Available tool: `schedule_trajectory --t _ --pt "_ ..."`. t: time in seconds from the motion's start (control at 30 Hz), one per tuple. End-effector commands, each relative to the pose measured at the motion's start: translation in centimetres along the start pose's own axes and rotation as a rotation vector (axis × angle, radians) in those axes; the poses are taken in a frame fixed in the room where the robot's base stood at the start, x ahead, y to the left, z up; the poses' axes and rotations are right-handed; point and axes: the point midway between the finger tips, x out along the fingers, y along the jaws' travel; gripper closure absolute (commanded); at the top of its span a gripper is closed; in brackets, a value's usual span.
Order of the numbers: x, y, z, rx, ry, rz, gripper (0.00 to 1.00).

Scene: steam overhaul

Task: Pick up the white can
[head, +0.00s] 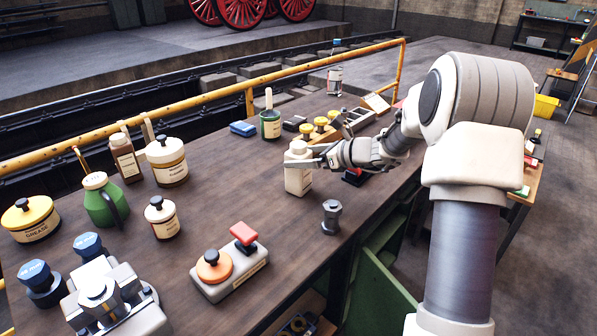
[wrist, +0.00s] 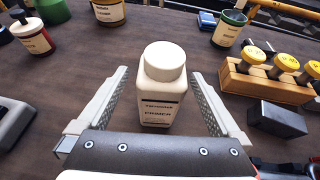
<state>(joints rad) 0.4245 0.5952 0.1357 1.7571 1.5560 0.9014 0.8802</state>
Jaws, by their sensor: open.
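The white can (head: 298,178) stands upright on the brown bench top, near the middle of the head view. In the wrist view the white can (wrist: 161,90) is a pale square-shouldered bottle with a round cap and a label on its front. My gripper (head: 305,163) reaches in from the right, low over the bench. In the wrist view my gripper (wrist: 160,90) is open, with one finger on each side of the can. A gap shows between the can and each finger.
A green tin (head: 270,124) stands behind. Bare bench lies left of the can.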

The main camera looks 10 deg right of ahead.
Motion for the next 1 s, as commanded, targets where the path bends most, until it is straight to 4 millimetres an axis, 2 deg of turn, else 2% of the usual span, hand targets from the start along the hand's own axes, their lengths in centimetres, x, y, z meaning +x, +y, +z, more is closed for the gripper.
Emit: schedule_trajectory --t 0.17,0.4,0.67,1.0 --pt "1.3 0.0 -0.1 -0.001 -0.001 0.002 0.00" --pt "4.8 -0.2 -0.1 -0.001 0.000 0.002 0.00" --pt "5.2 -0.2 0.0 -0.001 0.000 0.000 0.00" --pt "5.2 -0.2 0.0 -0.001 0.000 0.001 0.61"
